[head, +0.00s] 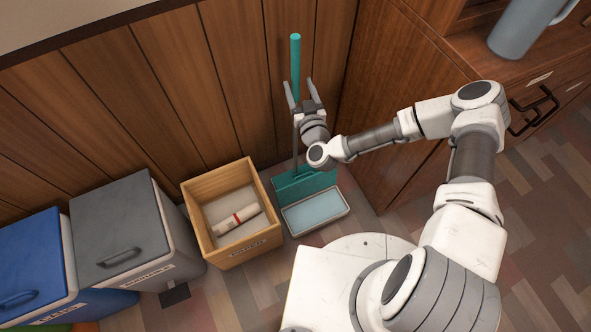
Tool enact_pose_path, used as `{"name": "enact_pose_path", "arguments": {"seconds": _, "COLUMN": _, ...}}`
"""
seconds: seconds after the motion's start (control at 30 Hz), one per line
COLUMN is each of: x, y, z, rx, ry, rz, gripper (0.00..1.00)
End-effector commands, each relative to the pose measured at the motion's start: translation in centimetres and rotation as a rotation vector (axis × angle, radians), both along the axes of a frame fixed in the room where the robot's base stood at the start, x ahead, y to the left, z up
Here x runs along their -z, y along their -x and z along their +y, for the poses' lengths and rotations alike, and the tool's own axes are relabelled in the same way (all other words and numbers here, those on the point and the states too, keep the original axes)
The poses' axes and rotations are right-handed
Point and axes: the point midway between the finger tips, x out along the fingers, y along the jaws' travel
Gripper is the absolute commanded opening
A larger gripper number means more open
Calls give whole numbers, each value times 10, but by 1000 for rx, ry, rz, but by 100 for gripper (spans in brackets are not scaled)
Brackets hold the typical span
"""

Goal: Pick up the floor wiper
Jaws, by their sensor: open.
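The floor wiper stands upright against the wood-panelled wall in the head view. Its teal upper handle (295,52) rises above my gripper, a thin grey lower shaft shows below it, and its wide teal head (290,187) is at floor level. My gripper (298,84) is open, its two fingers pointing up in the picture, one on each side of the handle. The handle appears between the fingers; whether they touch it cannot be told. My gripper's body hides the middle of the shaft.
A pale blue tray (347,209) lies in front of the wiper head. Left of it stand an open wooden box (243,246) holding a paper roll (235,219), a grey-lidded bin (118,225) and a blue-lidded bin (30,255). A wooden cabinet (390,110) closes off the right; a grey-blue pitcher (522,27) stands there.

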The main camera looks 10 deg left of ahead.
Motion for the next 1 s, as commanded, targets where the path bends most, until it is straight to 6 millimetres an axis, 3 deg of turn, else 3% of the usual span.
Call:
{"name": "enact_pose_path", "arguments": {"seconds": 0.43, "x": 0, "y": -43, "z": 26, "rx": 1, "ry": 0, "rz": -1, "gripper": 66}}
{"name": "enact_pose_path", "arguments": {"seconds": 0.73, "x": -1, "y": -47, "z": 28, "rx": -1, "ry": 0, "rz": 1, "gripper": 66}}
{"name": "enact_pose_path", "arguments": {"seconds": 1.0, "x": -2, "y": -47, "z": 28, "rx": 0, "ry": 1, "rz": 0, "gripper": 17}}
